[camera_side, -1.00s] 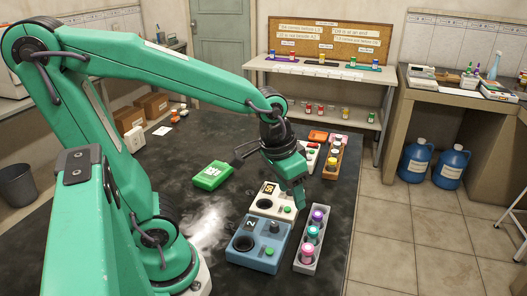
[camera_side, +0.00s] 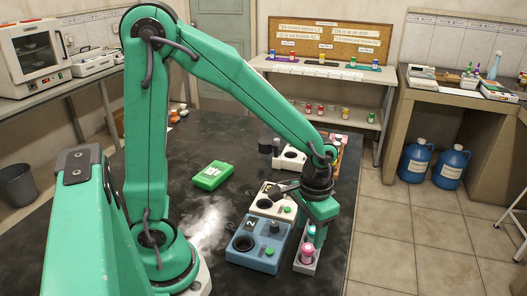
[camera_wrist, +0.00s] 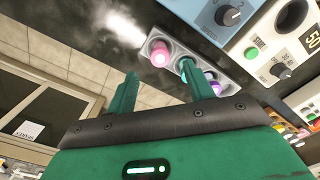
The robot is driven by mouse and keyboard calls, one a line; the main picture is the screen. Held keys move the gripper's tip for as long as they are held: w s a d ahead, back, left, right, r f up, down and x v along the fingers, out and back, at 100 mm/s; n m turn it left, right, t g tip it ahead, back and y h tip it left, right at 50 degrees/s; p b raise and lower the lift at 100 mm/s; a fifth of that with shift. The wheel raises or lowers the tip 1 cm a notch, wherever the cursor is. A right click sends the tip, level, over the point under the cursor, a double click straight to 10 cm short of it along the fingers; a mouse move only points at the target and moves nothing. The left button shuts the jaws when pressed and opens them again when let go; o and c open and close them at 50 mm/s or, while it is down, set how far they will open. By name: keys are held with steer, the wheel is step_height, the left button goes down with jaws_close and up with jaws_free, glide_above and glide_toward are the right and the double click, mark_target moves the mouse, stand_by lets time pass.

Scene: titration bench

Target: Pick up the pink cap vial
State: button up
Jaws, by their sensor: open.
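The pink cap vial (camera_side: 308,250) stands upright at the near end of a grey rack (camera_side: 301,267). In the wrist view the pink cap (camera_wrist: 160,56) is beyond my fingertips, between the lines of the two fingers. A teal cap vial (camera_side: 311,234) is beside it in the rack. A purple cap vial (camera_wrist: 215,88) shows in the wrist view, partly behind a finger; my arm hides it in the side view. My gripper (camera_wrist: 163,84) is open and empty. In the side view my gripper (camera_side: 320,212) is above the far part of the rack.
A blue device marked 2 (camera_side: 258,262) stands close left of the rack, with a white device (camera_side: 265,204) behind it. A green box (camera_side: 212,176) lies farther left. The bench edge is close right of the rack. Dark bench is clear in front of the green box.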

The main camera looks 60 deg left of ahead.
mark_target(308, 248)
steer(key=shift+f, duration=1.15)
steer(key=shift+f, duration=2.6)
steer(key=c, duration=1.1)
steer(key=shift+o, duration=0.2)
steer(key=shift+r, duration=0.25)
